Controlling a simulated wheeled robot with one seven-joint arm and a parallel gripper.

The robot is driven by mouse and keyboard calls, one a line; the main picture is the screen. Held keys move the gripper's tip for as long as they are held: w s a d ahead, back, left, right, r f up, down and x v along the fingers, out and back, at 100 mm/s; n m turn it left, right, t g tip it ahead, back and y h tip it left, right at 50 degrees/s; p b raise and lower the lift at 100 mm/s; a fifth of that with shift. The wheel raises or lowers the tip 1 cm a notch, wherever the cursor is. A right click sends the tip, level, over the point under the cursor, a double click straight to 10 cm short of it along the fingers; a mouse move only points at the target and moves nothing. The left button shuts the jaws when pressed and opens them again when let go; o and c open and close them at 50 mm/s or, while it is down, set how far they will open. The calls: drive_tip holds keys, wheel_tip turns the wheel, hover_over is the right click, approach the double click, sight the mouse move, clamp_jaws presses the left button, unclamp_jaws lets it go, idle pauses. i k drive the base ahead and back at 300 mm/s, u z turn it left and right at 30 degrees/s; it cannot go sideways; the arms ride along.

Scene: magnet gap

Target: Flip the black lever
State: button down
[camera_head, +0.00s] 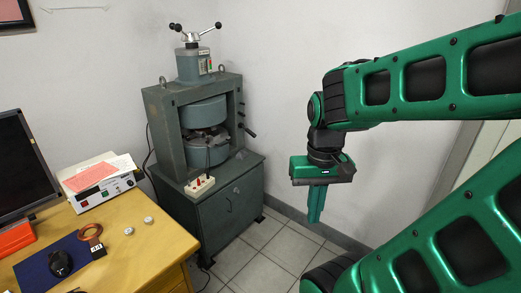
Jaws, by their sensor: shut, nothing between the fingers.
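A small white switch box (199,186) with red parts sits on the front ledge of the grey-green magnet machine (200,118). A thin black lever (208,159) appears to stand upright at this box, in front of the magnet gap; it is small, so its exact tilt is hard to tell. Other dark handles (249,131) stick out from the machine's right side. My gripper (316,218) points down, shut and empty, over the floor to the right of the machine. It is well apart from the lever and the box.
A wooden desk (140,257) at left holds a monitor (22,165), a white instrument (100,188), a copper coil (90,231) and a black mouse (60,263). The machine stands on a grey cabinet (232,210). Tiled floor (262,270) between cabinet and my arm is clear.

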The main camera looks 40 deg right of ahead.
sight(247, 130)
drive_tip(key=z, duration=0.05)
drive_tip(key=k, duration=0.8)
drive_tip(key=z, duration=0.2)
drive_tip(key=i, duration=0.4)
drive_tip(key=z, duration=0.55)
drive_tip(key=i, duration=2.05)
drive_tip(key=u, duration=0.5)
